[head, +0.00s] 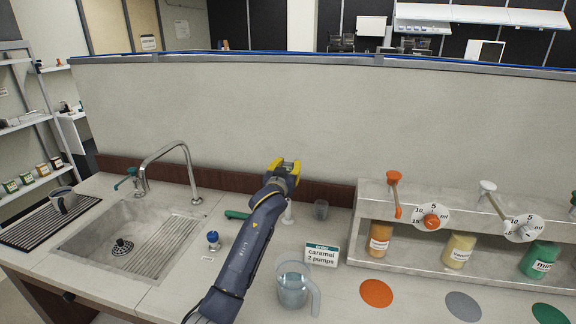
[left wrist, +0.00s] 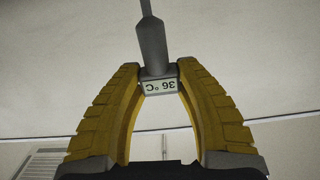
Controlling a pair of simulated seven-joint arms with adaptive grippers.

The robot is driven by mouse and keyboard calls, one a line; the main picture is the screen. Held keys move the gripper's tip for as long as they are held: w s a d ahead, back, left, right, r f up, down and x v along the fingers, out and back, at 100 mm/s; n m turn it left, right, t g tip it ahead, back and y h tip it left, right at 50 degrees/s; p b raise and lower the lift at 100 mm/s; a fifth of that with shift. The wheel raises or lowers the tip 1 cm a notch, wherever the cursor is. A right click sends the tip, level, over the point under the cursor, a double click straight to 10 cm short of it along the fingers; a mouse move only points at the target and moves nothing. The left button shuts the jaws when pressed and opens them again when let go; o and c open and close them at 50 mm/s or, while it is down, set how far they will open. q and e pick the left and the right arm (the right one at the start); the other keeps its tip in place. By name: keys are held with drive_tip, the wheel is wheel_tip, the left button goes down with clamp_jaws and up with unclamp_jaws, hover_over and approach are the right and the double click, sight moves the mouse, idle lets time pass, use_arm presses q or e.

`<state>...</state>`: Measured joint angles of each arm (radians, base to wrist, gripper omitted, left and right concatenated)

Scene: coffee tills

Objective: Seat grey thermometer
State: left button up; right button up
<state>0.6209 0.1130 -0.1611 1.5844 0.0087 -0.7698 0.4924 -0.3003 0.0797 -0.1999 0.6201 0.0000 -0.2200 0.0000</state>
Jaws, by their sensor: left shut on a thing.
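The grey thermometer (left wrist: 152,45) is held between the yellow fingertips of my left gripper (left wrist: 158,78) in the left wrist view. Its small display reads 36 °C, upside down, and its thin stem runs to the top edge. In the head view my left gripper (head: 285,164) is raised above the back of the counter, in front of the pale partition. I cannot make out the thermometer there. A clear measuring jug (head: 293,289) stands on the counter, to the right of my left forearm. My right gripper is not in view.
A small grey cup (head: 321,209) and a white cone-shaped piece (head: 287,214) stand near the gripper. A caramel order card (head: 321,254) stands behind the jug. The syrup shelf (head: 450,205) is to the right, the sink (head: 105,226) to the left. A blue-topped knob (head: 213,238) stands between.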

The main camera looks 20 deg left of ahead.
use_arm(q)
drive_tip(key=shift+f, duration=3.65)
drive_tip(key=o, duration=1.1)
drive_tip(key=shift+s, duration=0.1)
drive_tip(key=s, duration=1.1)
drive_tip(key=shift+s+d, duration=0.35)
drive_tip(key=shift+s, duration=0.05)
drive_tip(key=shift+r, duration=0.1)
